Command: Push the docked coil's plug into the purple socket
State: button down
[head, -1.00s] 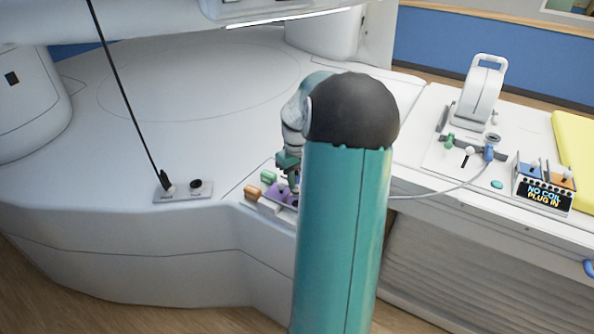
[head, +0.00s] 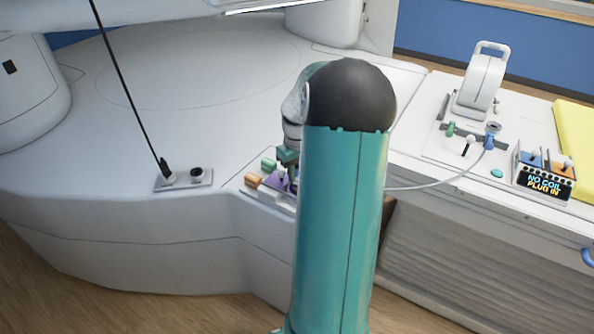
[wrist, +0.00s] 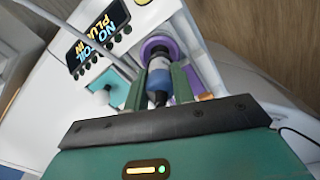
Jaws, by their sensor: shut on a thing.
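My gripper (wrist: 160,80) is shut on the plug (wrist: 158,86), which has a blue band and a dark end, between its two green fingers. The purple socket (wrist: 157,44) shows as a ring just beyond the plug in the wrist view. The plug lines up roughly with it; I cannot tell how deep it sits. In the head view my gripper (head: 287,156) is over the purple socket block (head: 278,181), partly hidden behind my arm. The white coil (head: 481,84) with a loop handle stands on the right table, and a grey cable (head: 440,186) runs toward my gripper.
A display (head: 546,185) on the right table reads "NO COIL PLUG IN"; a display with the same words (wrist: 98,34) shows beside the socket. Green (head: 268,164) and orange (head: 253,181) pieces flank the purple block. A black cord (head: 128,90) ends at a small panel on the left.

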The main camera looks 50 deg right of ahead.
jog(key=shift+f, duration=1.35)
dwell(0.4)
jog(key=c, duration=1.1)
grip_release()
jog(key=shift+r, duration=0.1)
notch_tip(320, 180, up, 14)
jog(key=shift+f, duration=0.2)
jog(key=shift+a, duration=0.1)
